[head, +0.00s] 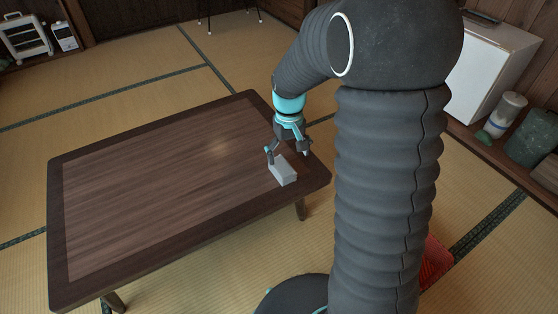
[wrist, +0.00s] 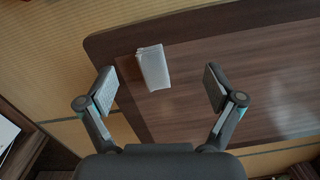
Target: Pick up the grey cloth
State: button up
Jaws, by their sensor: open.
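The grey cloth (head: 283,171) is a small folded block lying on the wooden table (head: 160,190), near the table's right end in the head view. In the wrist view the cloth (wrist: 153,67) lies ahead of the fingertips, a little left of the middle between them. My gripper (head: 288,152) is over the right end of the table, by the cloth. In the wrist view my gripper (wrist: 160,88) has its two fingers wide apart with nothing held between them. I cannot tell its exact height above the cloth.
The rest of the tabletop is bare. A white cabinet (head: 490,70) stands at the right, with a pale canister (head: 505,114) and a dark green container (head: 531,138) near it. Tatami floor surrounds the table.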

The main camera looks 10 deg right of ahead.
jog(key=w+f, duration=0.3)
jog(key=w, duration=0.1)
jog(key=r+n, duration=0.1)
jog(key=n, duration=0.1)
send_over(282, 165)
jog(key=shift+t, duration=0.3)
jog(key=f, duration=0.8)
jog(key=shift+s+a+f, duration=0.25)
jog(key=shift+s, duration=0.05)
jog(key=shift+w+d+f+b, duration=0.1)
jog(key=shift+f+b, duration=0.1)
jog(key=shift+f, duration=1.1)
jog(key=shift+w+d+f+b, duration=0.1)
jog(key=shift+f+b, duration=0.05)
jog(key=shift+f, duration=1.1)
jog(key=c, duration=1.3)
jog(key=shift+r, duration=0.45)
jog(key=shift+c, duration=0.2)
jog(key=r, duration=0.3)
jog(key=shift+s+d+r, duration=0.1)
jog(key=shift+d+r, duration=0.2)
jog(key=shift+r, duration=0.1)
jog(key=s+d+r, duration=0.5)
jog(key=d+r, duration=0.1)
jog(key=d, duration=0.3)
jog(key=shift+s+d+r, duration=0.2)
jog(key=shift+s, duration=0.2)
